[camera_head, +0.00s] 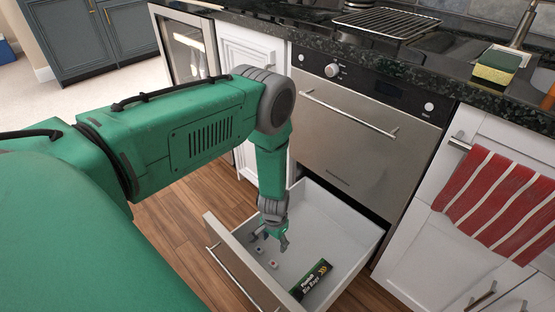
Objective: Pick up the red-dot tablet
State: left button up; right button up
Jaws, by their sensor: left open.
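A small white tablet with a red dot (274,264) lies on the floor of the open drawer (345,222). A second small pale tablet (259,251) lies a little to its upper left; its marking is too small to make out. My left gripper (269,241) is open and points down into the drawer, just above the two tablets in the picture. No tablet shows between its fingers. My right gripper is not in view.
A dark green box (312,281) lies in the drawer right of the tablets. The drawer front (240,265) and side walls rise around them. Above is an oven (350,130); a red striped towel (500,200) hangs at right.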

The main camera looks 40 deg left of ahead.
pick_arm(q)
jog(key=f, duration=0.2)
jog(key=b, duration=0.3)
send_near(273, 263)
jog(key=f, duration=0.1)
jog(key=f+b, duration=0.2)
jog(key=f, duration=0.1)
jog(key=shift+d, duration=0.25)
jog(key=shift+f, duration=0.1)
jog(key=f+b, duration=0.1)
jog(key=f, duration=0.1)
jog(key=f+b, duration=0.1)
jog(key=a+f+b, duration=0.1)
jog(key=f, duration=0.1)
jog(key=shift+f, duration=0.3)
jog(key=shift+d+f, duration=0.1)
jog(key=shift+d, duration=0.05)
jog(key=shift+d+r, duration=0.25)
jog(key=c, duration=0.9)
jog(key=shift+a, duration=0.25)
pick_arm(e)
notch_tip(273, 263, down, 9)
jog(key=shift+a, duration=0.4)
